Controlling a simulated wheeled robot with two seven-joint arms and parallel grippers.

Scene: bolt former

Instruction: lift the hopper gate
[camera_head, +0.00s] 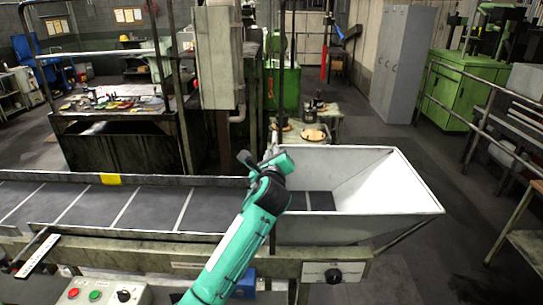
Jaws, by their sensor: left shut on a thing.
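The hopper (395,195) is a white, open-topped bin with sloping walls at the right end of the conveyor. My left arm, teal with black joints, reaches up from the bottom to where the conveyor meets the hopper. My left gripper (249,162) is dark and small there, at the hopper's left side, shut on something. The wrist covers most of this spot, so the hopper gate cannot be made out clearly, nor how far it is raised. My right gripper is out of view.
The conveyor belt (100,207) with pale cross lines runs left from the hopper. A control box (105,292) with buttons is at the lower left, and a black knob (333,276) is on the front rail. A grey cabinet (217,55) stands behind.

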